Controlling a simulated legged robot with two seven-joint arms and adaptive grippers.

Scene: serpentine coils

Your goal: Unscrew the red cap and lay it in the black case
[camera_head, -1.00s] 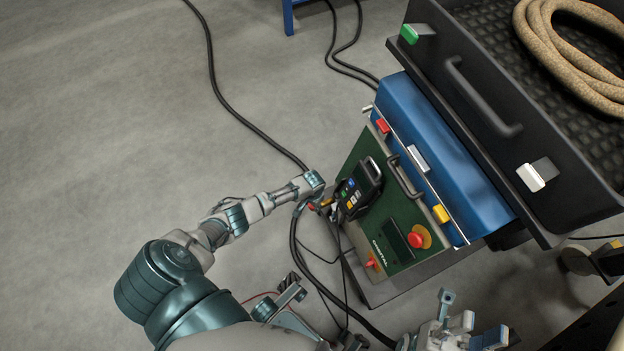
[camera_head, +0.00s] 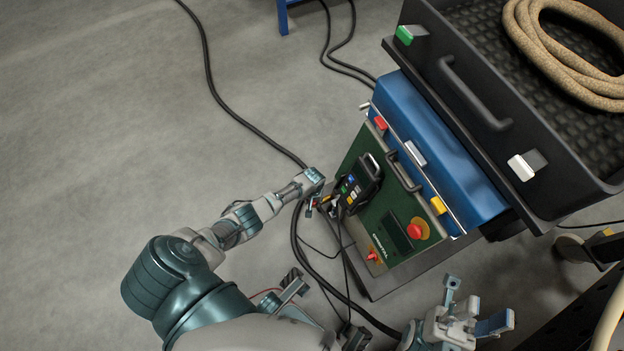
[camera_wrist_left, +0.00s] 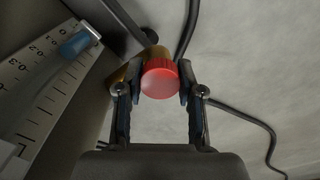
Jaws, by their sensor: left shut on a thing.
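The red cap (camera_wrist_left: 160,82) is between the two fingers of my left gripper (camera_wrist_left: 160,76) in the left wrist view. The fingers touch it on both sides, and a brass fitting (camera_wrist_left: 155,52) shows just behind it. In the head view my left gripper (camera_head: 311,205) is at the left edge of the green panel, and the cap cannot be made out there. The black case (camera_head: 500,150) stands open at the upper right with a coiled tan rope (camera_head: 560,62) in it. My right gripper (camera_head: 482,308) is open and empty at the bottom.
The green panel (camera_head: 372,215) carries a handheld meter (camera_head: 357,186), a red button and a handle. A blue case (camera_head: 430,140) lies between it and the black case. Black cables hang near my left gripper. In the left wrist view a numbered scale (camera_wrist_left: 38,112) is at left.

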